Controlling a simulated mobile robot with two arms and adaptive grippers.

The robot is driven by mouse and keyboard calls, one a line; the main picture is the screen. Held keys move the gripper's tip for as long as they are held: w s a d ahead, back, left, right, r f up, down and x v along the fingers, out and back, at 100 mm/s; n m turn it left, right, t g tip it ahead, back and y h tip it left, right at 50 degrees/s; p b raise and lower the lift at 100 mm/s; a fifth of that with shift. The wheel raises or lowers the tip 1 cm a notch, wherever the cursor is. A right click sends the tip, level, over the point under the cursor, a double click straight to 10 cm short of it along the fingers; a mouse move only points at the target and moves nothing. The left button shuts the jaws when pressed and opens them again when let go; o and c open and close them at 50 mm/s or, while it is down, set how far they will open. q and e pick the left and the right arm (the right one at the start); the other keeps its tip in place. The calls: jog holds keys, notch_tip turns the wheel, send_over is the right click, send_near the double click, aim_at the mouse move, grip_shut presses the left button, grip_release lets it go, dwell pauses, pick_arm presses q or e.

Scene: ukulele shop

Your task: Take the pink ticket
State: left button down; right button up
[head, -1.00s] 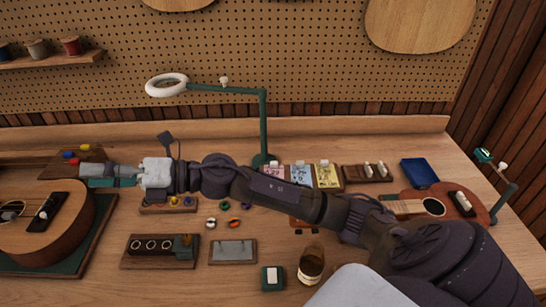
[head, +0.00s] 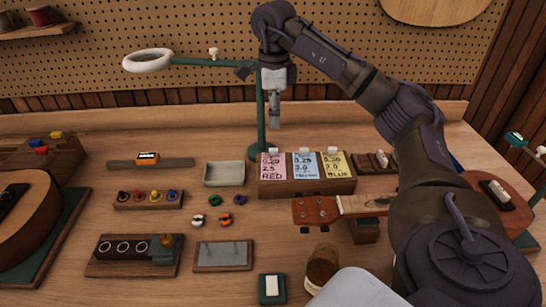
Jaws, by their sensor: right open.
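The pink ticket (head: 273,168) stands upright at the left end of a dark wooden holder (head: 306,187), marked with handwriting and the word RED. A blue ticket (head: 305,166) and a yellow ticket (head: 335,165) stand beside it in the same holder. My right gripper (head: 275,122) is open and points down. In the picture it shows just above the pink ticket, apart from it and empty; its exact depth is hard to tell. My left gripper is not in view.
A green lamp (head: 261,115) rises close behind the gripper, its ring head at left. A ukulele (head: 480,185) lies at right, its headstock (head: 316,211) in front of the holder. A grey tray (head: 224,174) sits left of the holder. Small parts dot the bench.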

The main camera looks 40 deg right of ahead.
aim_at(273, 149)
notch_tip(273, 149, down, 3)
jog(key=shift+r+b, duration=0.2)
jog(key=shift+b, duration=0.1)
jog(key=shift+f+p, duration=0.3)
jog(key=shift+f, duration=0.1)
notch_tip(273, 149, down, 6)
jog(key=shift+w+f+p, duration=0.1)
jog(key=shift+f+p, duration=0.15)
jog(key=shift+p, duration=0.25)
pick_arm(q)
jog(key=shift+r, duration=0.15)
pick_arm(e)
jog(key=shift+a, duration=0.1)
jog(key=c, duration=0.9)
